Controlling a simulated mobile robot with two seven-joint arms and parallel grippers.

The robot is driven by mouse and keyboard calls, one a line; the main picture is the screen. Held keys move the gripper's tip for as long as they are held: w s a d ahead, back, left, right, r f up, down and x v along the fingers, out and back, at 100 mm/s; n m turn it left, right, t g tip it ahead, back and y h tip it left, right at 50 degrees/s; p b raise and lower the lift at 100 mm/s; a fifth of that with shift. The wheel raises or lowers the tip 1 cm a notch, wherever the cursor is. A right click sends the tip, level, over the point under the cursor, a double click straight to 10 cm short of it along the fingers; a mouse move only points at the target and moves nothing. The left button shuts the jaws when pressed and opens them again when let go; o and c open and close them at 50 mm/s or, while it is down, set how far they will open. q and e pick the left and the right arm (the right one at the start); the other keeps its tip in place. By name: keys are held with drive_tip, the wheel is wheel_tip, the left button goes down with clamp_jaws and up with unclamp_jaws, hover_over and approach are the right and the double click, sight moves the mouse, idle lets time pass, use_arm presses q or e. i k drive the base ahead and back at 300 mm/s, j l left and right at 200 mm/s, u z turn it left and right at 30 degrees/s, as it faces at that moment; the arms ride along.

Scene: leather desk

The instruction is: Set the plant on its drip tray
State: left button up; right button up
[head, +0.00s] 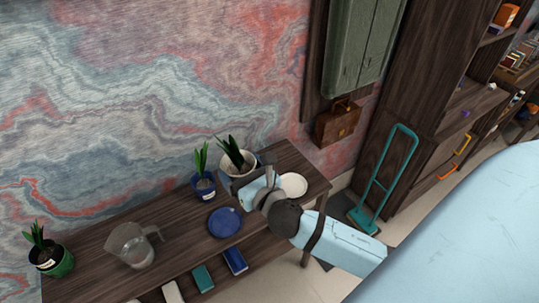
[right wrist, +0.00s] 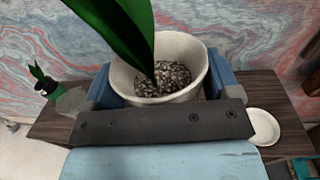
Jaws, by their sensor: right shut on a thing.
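A white pot (head: 232,167) holds a plant with long green leaves. My right gripper (head: 245,174) is shut on this pot, with its blue fingers on either side of it. The right wrist view shows the upright pot (right wrist: 188,51) and dark gravel inside it. A white drip tray (head: 293,186) lies on the wooden bench just right of the gripper; it also shows in the right wrist view (right wrist: 264,127). A blue tray (head: 225,222) lies left of the gripper. I cannot tell whether the pot touches the bench. My left gripper is not in view.
A blue-potted plant (head: 203,186) stands close to the left of the white pot. A clear jug (head: 132,246) and a green-potted plant (head: 54,262) stand farther left on the bench (head: 95,272). A teal hand truck (head: 374,190) stands beyond its right end.

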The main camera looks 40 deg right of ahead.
sight(291, 186)
drive_tip(key=k+l+u, duration=0.1)
drive_tip(key=l+u, duration=0.25)
drive_tip(key=u, duration=0.15)
drive_tip(key=k+l+u, duration=0.1)
drive_tip(key=l+u, duration=0.2)
drive_tip(key=u, duration=0.15)
drive_tip(key=k+l+u, duration=0.45)
drive_tip(key=k+l, duration=0.95)
drive_tip(key=i+l+u, duration=0.05)
